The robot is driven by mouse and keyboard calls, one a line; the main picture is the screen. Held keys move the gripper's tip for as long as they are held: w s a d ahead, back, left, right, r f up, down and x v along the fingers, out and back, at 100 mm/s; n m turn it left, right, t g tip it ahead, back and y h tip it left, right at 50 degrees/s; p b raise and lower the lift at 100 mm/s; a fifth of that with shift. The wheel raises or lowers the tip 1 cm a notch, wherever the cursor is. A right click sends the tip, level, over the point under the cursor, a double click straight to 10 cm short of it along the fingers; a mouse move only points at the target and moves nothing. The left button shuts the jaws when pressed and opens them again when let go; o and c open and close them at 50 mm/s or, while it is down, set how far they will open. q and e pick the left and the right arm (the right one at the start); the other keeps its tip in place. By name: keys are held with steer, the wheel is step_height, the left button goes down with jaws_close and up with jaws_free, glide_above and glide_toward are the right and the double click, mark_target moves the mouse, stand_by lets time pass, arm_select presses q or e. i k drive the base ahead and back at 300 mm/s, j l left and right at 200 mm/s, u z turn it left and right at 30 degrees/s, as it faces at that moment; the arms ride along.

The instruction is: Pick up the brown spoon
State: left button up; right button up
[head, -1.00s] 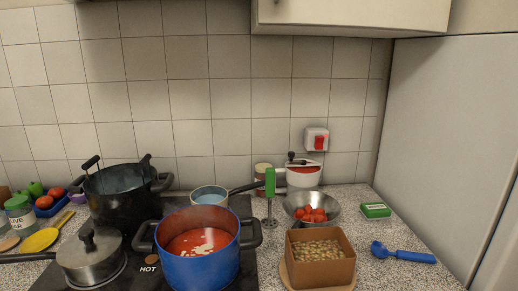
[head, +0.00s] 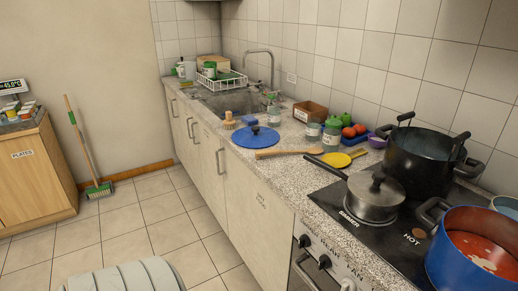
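A brown wooden spoon (head: 284,153) lies on the speckled countertop in the middle of the head view. It is in front of the jars and just right of a blue lid (head: 255,138). Neither of my grippers shows in the head view.
The hob on the right carries the saucepan, a large black pot (head: 416,162) and a blue pot of red sauce (head: 468,252). Jars and a cardboard box (head: 310,112) stand behind the spoon. The tiled floor (head: 150,215) left of the counter is mostly clear.

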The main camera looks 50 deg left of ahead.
mark_target(313, 151)
steer(key=u, duration=1.5)
